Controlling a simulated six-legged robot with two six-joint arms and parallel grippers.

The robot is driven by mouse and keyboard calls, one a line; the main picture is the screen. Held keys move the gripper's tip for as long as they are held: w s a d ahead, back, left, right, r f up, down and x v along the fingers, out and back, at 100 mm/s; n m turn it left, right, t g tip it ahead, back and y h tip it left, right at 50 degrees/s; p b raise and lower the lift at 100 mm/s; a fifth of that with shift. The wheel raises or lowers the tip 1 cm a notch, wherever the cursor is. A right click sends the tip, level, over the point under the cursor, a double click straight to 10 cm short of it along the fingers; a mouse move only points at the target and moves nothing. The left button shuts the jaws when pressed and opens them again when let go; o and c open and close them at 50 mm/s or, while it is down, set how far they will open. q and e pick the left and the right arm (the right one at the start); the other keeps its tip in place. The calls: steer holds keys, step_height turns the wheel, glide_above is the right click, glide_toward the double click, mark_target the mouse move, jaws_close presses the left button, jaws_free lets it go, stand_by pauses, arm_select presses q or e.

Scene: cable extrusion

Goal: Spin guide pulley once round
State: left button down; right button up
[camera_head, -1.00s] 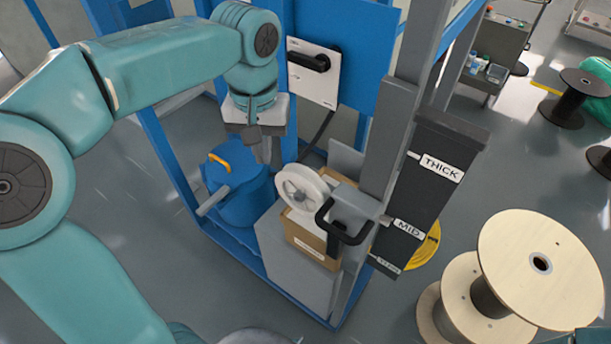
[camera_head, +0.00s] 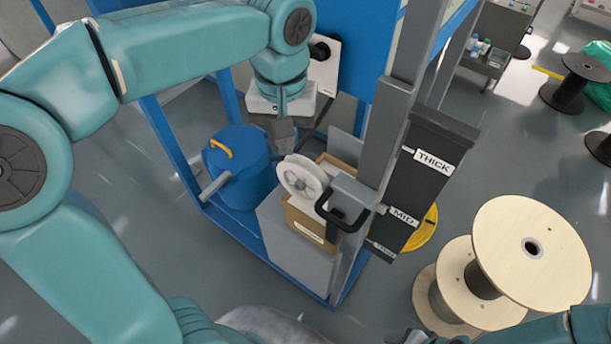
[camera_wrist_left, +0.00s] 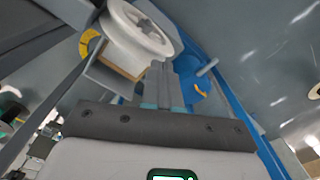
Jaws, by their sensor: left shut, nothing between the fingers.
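The guide pulley (camera_head: 300,178) is a white spoked wheel beside a grey bracket on the blue machine frame. In the left wrist view the pulley (camera_wrist_left: 140,35) is large, just beyond the fingertips. My left gripper (camera_head: 285,146) is shut and empty, pointing down just above and behind the pulley in the head view. Its closed fingers also show in the wrist view (camera_wrist_left: 160,70). I cannot tell whether the fingertips touch the rim. Part of my right arm shows at the bottom right edge of the head view; its jaws cannot be made out.
A blue drum with a yellow handle (camera_head: 238,178) stands left of the pulley. A black handle (camera_head: 343,216) sticks out in front of it. A grey post (camera_head: 398,130) and dark labelled panel (camera_head: 425,180) stand to the right. Wooden reels (camera_head: 535,260) stand at lower right.

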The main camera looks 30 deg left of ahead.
arm_select(q)
steer(key=shift+d, duration=0.1)
stand_by(0.3)
steer(key=shift+f+b, duration=0.4)
steer(key=shift+f, duration=0.05)
steer(key=a+f+b, duration=0.4)
steer(key=a+f, duration=0.1)
steer(key=f, duration=0.1)
steer(key=shift+w+a+f, duration=0.25)
steer(key=shift+f, duration=0.15)
stand_by(0.5)
steer(key=shift+d, duration=0.15)
